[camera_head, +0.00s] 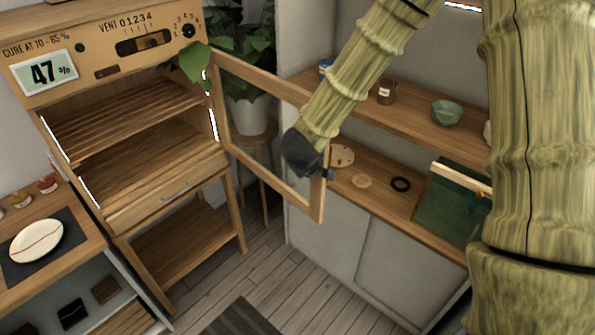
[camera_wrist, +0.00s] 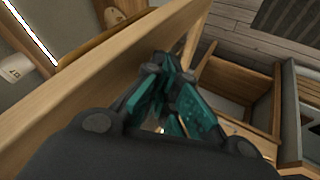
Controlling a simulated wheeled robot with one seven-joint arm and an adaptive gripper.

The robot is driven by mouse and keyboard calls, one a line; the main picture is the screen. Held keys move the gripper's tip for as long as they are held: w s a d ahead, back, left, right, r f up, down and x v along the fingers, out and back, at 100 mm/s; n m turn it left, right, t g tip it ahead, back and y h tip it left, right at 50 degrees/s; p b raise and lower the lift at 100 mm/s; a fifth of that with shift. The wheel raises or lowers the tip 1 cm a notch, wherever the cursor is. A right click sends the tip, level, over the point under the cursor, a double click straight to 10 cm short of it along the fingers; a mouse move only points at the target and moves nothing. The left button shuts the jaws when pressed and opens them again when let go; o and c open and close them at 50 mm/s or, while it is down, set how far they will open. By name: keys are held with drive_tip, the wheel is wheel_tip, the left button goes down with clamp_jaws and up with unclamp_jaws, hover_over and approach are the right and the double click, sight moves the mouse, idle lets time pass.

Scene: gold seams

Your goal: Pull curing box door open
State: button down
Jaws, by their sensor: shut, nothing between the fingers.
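The wooden curing box (camera_head: 118,125) stands at the left in the head view, with slatted shelves inside and a "47 %" display on top. Its wood-framed door (camera_head: 262,177) is hinged on the right side and stands wide open, swung out over the floor. My gripper (camera_head: 325,173) is at the door's free edge, partly hidden behind my wrist. In the wrist view the teal-padded fingers (camera_wrist: 175,105) are shut and empty, close beside a pale wooden bar (camera_wrist: 125,75) that looks like the door frame. Whether they touch it I cannot tell.
A plant (camera_head: 245,85) on a stool stands behind the door. A shelf unit (camera_head: 375,205) with jars, a green bowl (camera_head: 447,113) and a green panel (camera_head: 450,215) is at the right. A plate (camera_head: 37,243) lies on the left counter. Floor (camera_head: 235,275) is clear ahead.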

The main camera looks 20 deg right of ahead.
drive_tip(key=shift+w+d+n+p, duration=0.2)
drive_tip(key=shift+w+d, duration=0.1)
drive_tip(key=shift+d, duration=0.55)
drive_tip(key=shift+w+d+n+p, duration=0.1)
drive_tip(key=shift+w+d+n, duration=0.15)
drive_tip(key=shift+d, duration=0.55)
drive_tip(key=shift+a, duration=0.1)
drive_tip(key=s+a+f+v, duration=0.1)
drive_tip(key=a+v, duration=0.1)
drive_tip(key=v, duration=1)
drive_tip(key=shift+f+b, duration=0.3)
drive_tip(key=shift+b, duration=0.15)
drive_tip(key=shift+f, duration=0.1)
